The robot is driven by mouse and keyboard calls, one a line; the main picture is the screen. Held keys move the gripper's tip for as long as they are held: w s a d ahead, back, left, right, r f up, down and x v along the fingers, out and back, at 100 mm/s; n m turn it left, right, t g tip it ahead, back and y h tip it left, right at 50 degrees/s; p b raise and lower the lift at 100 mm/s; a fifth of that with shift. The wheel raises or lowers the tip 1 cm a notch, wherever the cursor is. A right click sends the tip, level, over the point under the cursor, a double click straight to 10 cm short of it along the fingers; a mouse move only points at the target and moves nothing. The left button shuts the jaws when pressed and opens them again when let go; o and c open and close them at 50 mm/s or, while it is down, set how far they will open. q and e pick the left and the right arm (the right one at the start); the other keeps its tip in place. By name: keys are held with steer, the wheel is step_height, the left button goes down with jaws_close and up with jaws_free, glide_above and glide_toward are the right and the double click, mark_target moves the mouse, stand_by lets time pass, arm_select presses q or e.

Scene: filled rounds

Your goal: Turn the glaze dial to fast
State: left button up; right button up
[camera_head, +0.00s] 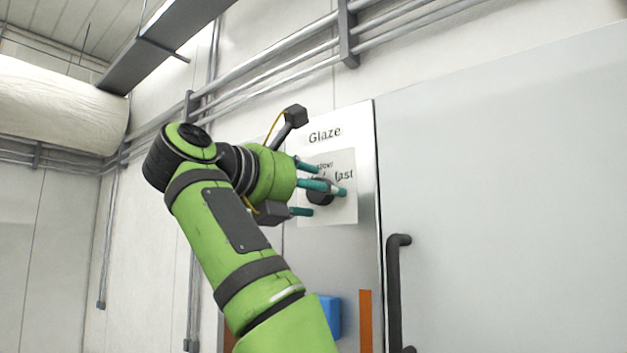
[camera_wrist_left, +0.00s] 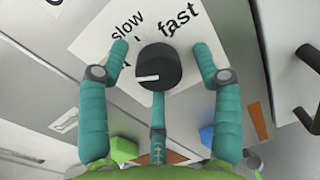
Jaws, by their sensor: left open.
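The glaze dial is a round black knob (camera_head: 320,192) on a white plate (camera_head: 345,212) under the word "Glaze". In the left wrist view the knob (camera_wrist_left: 158,66) carries a white pointer line toward the left, on the "slow" side. "slow" (camera_wrist_left: 128,27) is printed to its upper left and "fast" (camera_wrist_left: 180,18) to its upper right. My left gripper (camera_head: 325,190) is open, its teal fingers spread around the knob; in the wrist view the gripper (camera_wrist_left: 160,75) shows a finger on either side and one below. I cannot tell whether any finger touches the knob. My right gripper is out of view.
A dark vertical handle (camera_head: 394,290) stands right of the panel. Below the plate are a blue block (camera_head: 329,315) and an orange strip (camera_head: 366,320). A green block (camera_wrist_left: 123,149) shows in the wrist view. Pipes (camera_head: 270,60) run along the wall above.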

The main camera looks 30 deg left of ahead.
arm_select(q)
steer(key=shift+s+a, duration=0.15)
steer(key=shift+s, duration=0.1)
steer(key=shift+s+r, duration=0.1)
steer(key=shift+s, duration=0.05)
steer(key=shift+c, duration=0.8)
steer(key=c, duration=1)
steer(key=shift+o, duration=0.2)
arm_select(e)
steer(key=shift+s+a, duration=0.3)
